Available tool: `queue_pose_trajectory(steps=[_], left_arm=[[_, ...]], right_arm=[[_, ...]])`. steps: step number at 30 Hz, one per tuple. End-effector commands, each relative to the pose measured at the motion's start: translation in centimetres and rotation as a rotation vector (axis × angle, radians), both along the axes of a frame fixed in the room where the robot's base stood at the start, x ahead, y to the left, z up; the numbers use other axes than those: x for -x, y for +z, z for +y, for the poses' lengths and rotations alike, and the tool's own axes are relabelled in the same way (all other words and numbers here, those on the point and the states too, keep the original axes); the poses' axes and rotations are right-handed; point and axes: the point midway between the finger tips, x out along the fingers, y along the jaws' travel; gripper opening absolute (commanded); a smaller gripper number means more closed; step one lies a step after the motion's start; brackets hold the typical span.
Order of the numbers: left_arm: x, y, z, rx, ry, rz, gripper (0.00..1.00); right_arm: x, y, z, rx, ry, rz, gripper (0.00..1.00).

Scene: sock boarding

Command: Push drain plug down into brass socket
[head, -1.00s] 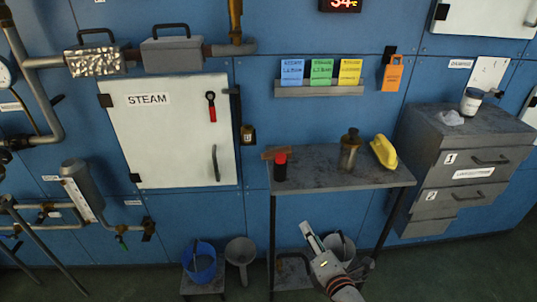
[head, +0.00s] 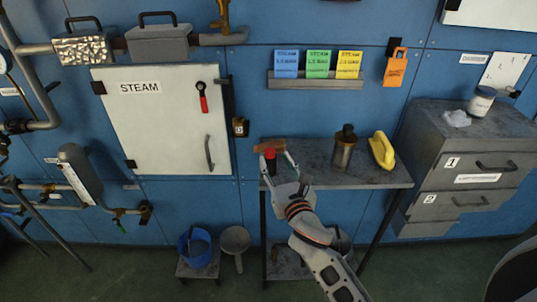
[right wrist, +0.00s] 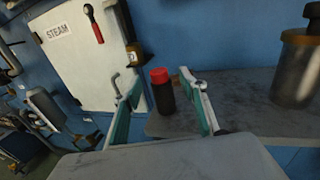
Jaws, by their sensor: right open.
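My right gripper (head: 276,158) is open at the left end of the grey shelf table, its fingers either side of a dark bottle with a red cap (head: 270,161). In the right wrist view the bottle (right wrist: 162,92) stands upright between the spread fingers (right wrist: 160,80), with gaps on both sides. I cannot pick out a drain plug for certain. Brass fittings (head: 146,211) sit on the pipework at the left, but I cannot tell whether one is the socket. My left gripper is not in view.
The shelf table (head: 318,176) also bears a metal canister (head: 344,152) and a yellow object (head: 382,150). A brown block (head: 270,145) lies behind the bottle. A blue bucket (head: 195,248) stands below left. Grey drawers (head: 465,165) stand at right.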

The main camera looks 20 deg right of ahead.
Motion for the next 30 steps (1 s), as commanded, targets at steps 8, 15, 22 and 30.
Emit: queue_pose_trajectory(steps=[8, 15, 22, 30], left_arm=[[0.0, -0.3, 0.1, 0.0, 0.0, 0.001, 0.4], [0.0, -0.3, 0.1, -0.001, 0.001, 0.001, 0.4], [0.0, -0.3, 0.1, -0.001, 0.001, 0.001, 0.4], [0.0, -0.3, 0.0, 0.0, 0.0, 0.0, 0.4]], right_arm=[[-3.3, -0.6, 0.3, -0.006, -0.001, 0.001, 0.42], [-5.8, -0.8, 0.3, -0.005, 0.001, 0.001, 0.42], [-6.0, -0.8, 0.2, -0.004, 0.0, 0.001, 0.42], [-6.0, -0.8, 0.2, -0.004, 0.0, 0.001, 0.0]])
